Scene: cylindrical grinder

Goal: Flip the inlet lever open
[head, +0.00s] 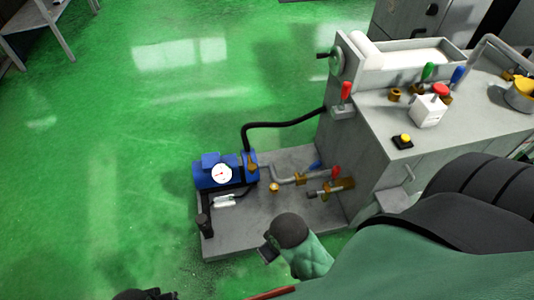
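A small pump stand (270,225) on the floor holds a blue pump (222,172), a round white gauge (221,173) and brass pipework (300,178). Two small valve levers show on the pipes, a blue one (315,165) and a red one (336,172). I cannot tell which is the inlet lever. My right gripper (267,252) is a dark shape over the front edge of the stand, apart from both levers in the picture; its fingers are not clear. My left gripper (145,294) is partly seen at the bottom edge, cut off by the frame.
The grey grinder (380,130) stands at the right with a red-handled lever (346,92), green and blue levers, and a white box with a red button (430,108). A black hose (285,124) joins pump and machine. Open green floor lies left.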

